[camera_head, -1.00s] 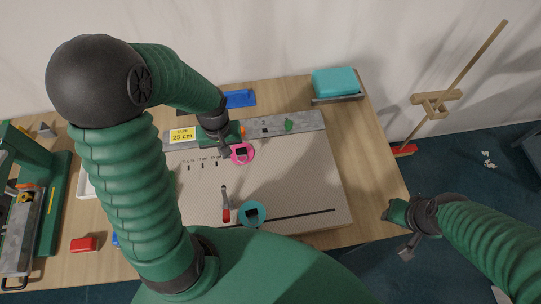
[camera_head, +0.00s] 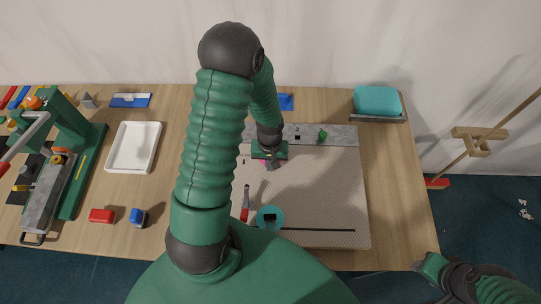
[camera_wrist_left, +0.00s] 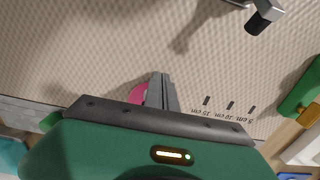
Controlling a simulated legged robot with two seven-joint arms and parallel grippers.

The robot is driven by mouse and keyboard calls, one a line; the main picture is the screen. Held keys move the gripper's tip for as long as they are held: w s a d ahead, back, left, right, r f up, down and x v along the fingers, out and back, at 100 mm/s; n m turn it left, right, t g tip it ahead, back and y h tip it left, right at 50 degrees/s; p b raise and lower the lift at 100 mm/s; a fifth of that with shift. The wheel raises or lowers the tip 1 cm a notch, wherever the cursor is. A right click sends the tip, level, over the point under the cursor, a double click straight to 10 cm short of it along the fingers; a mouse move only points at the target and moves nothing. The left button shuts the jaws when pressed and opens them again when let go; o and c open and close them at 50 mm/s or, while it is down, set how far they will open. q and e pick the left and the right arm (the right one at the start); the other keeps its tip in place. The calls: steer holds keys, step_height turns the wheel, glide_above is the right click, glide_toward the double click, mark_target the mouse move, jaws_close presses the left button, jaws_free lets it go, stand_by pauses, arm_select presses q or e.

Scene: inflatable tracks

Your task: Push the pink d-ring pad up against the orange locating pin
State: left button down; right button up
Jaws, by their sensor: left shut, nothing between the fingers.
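The pink d-ring pad is mostly hidden behind my left gripper in the head view, where only a pink sliver (camera_head: 262,162) shows. In the left wrist view the pink pad (camera_wrist_left: 137,94) shows beside the fingertips, partly covered by the gripper body. My left gripper (camera_head: 272,166) is shut and empty, low over the textured board; its narrow fingers show in the wrist view (camera_wrist_left: 160,88). I cannot tell whether they touch the pad. The orange locating pin is hidden in both views. My right gripper's body (camera_head: 432,264) is at the bottom right; its fingertips are out of frame.
A teal pad (camera_head: 270,225) and a red-handled tool (camera_head: 245,207) are at the board's front. A white tray (camera_head: 134,147) stands left. The board's right half (camera_head: 325,185) is clear.

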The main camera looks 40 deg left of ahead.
arm_select(q)
steer(key=shift+w+a+r, duration=0.2)
steer(key=shift+w+a, duration=0.85)
arm_select(e)
steer(key=shift+s+r, duration=0.1)
steer(key=shift+r, duration=0.55)
arm_select(q)
steer(key=shift+w, duration=0.1)
steer(key=shift+w+a+p, duration=0.3)
steer(key=shift+w+a, duration=0.35)
steer(key=shift+w, duration=0.15)
steer(key=shift+w+a, duration=0.2)
steer(key=shift+w, duration=0.05)
steer(key=shift+s+f, duration=0.1)
